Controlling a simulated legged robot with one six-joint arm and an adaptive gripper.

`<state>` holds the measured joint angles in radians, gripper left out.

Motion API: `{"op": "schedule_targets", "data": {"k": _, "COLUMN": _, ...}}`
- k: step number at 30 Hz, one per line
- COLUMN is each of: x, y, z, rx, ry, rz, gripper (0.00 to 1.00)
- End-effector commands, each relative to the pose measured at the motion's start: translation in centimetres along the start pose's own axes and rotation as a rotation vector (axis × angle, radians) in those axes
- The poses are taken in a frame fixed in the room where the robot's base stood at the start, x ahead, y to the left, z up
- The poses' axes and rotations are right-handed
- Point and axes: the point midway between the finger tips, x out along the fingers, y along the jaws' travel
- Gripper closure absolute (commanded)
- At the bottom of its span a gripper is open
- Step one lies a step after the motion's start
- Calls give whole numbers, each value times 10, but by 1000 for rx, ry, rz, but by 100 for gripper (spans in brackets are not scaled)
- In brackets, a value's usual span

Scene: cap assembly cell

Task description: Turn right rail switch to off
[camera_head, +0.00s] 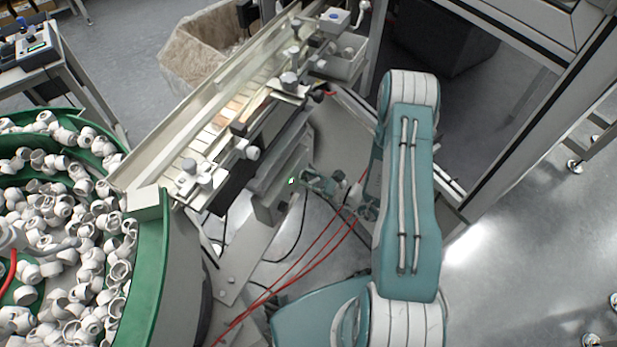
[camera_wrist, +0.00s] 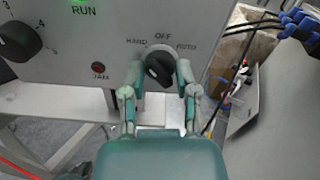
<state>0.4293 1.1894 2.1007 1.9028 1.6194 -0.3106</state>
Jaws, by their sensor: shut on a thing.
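The rail switch (camera_wrist: 159,69) is a black knob on a grey panel in the wrist view, below the printed words HAND, OFF and AUTO. My gripper (camera_wrist: 161,76) has one finger on each side of this knob and is shut on it. The knob's grip bar looks slanted, its upper end leaning left; its exact setting is hard to tell. In the head view, my gripper (camera_head: 312,181) is at the control box (camera_head: 268,205) under the rail, and the knob is hidden there.
The panel has a lit green RUN lamp (camera_wrist: 80,10), a dark red JAM lamp (camera_wrist: 98,67) and another black dial (camera_wrist: 20,41) at left. Red hoses (camera_head: 318,245) hang near my arm. A green bowl feeder (camera_head: 152,262) with white caps stands at left.

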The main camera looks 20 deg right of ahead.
Motion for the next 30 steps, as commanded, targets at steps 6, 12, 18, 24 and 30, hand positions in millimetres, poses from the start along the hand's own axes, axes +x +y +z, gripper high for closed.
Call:
{"op": "schedule_targets", "data": {"k": 6, "x": 0, "y": -1, "z": 0, "rx": 93, "ry": -1, "rz": -1, "gripper": 100}}
{"op": "schedule_targets", "data": {"k": 12, "x": 0, "y": -1, "z": 0, "rx": 248, "ry": -1, "rz": -2, "gripper": 100}}
{"op": "schedule_targets", "data": {"k": 18, "x": 1, "y": -1, "z": 0, "rx": 419, "ry": -1, "rz": -2, "gripper": 100}}
{"op": "schedule_targets", "data": {"k": 24, "x": 1, "y": -1, "z": 0, "rx": 568, "ry": -1, "rz": -3, "gripper": 100}}
{"op": "schedule_targets", "data": {"k": 30, "x": 1, "y": -1, "z": 0, "rx": 676, "ry": -1, "rz": -4, "gripper": 100}}
